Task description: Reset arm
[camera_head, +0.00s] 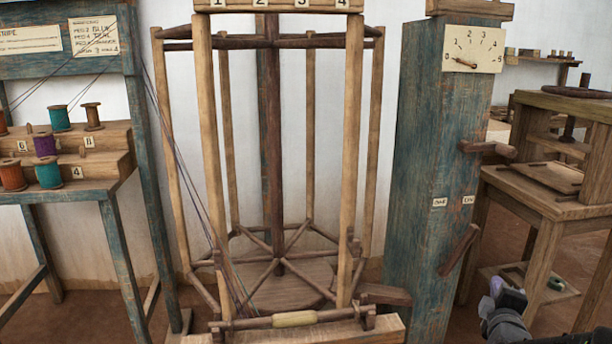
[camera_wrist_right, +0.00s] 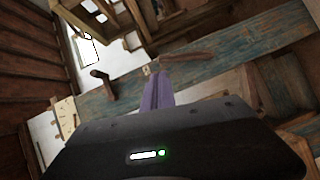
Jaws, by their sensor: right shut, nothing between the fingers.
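The post carries an upper wooden handle (camera_head: 488,149) and a dial (camera_head: 473,49), whose pointer sits near 0. Two small labels are on the post between handle and lever. My left gripper is in neither view.
A tall wooden frame (camera_head: 207,130) with a spoked base stands in the middle. A rack with coloured spools (camera_head: 48,173) is at left. A wooden table (camera_head: 540,203) is at right, close to my right arm. Bare floor shows between post and table.

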